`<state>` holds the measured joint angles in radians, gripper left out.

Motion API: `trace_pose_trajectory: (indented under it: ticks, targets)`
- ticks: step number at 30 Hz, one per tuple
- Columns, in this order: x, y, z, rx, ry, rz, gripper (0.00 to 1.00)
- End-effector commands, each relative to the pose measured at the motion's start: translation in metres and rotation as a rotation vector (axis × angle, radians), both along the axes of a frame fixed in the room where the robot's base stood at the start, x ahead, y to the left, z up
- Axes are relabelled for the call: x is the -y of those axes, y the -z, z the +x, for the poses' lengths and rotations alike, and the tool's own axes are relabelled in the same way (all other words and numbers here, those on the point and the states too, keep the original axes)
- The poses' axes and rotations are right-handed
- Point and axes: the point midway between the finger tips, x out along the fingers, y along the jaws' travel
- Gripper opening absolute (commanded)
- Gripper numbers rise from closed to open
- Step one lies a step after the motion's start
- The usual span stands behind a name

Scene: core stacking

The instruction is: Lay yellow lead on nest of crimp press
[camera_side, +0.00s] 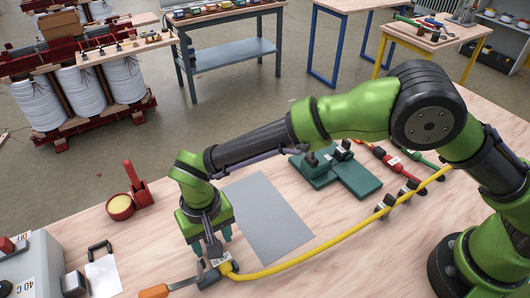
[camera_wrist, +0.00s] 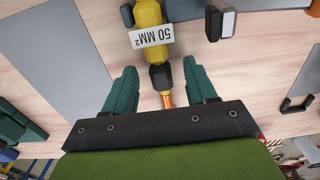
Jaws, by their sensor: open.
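The yellow lead (camera_side: 325,245) runs in a curve from the right of the table to its labelled end at the front, below my gripper (camera_side: 212,240). In the wrist view its end, the yellow lead (camera_wrist: 150,15), has a "50 MM²" tag, a black sleeve and a copper tip. My gripper (camera_wrist: 160,82) is open, with one teal finger on each side of the sleeve and gaps between. A grey tool (camera_side: 205,278) with an orange handle lies close to the lead's end. A green block fixture (camera_side: 345,175) stands farther back. I cannot tell which is the crimp press, and no nest shows clearly.
A grey mat (camera_side: 265,215) lies flat beside my gripper. A red pot (camera_side: 120,207) with pale contents stands at the left, and a grey box (camera_side: 30,265) at the lower left. Red (camera_side: 380,155) and green (camera_side: 420,157) leads lie at the back right, beyond the black clips (camera_side: 385,207).

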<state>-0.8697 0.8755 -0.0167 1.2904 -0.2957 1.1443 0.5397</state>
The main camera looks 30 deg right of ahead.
Motion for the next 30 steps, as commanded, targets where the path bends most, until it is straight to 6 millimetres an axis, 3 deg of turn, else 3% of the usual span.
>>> trace_pose_trajectory:
  ticks: [7, 18, 30]
  targets:
    - [0.0001, 0.0023, 0.0, 0.0, 0.0, 0.0, 0.56]
    - [0.0002, 0.0019, 0.0001, 0.0, 0.0, 0.0, 0.01]
    - [-0.0003, -0.0018, 0.0005, 0.002, -0.001, 0.002, 0.0]
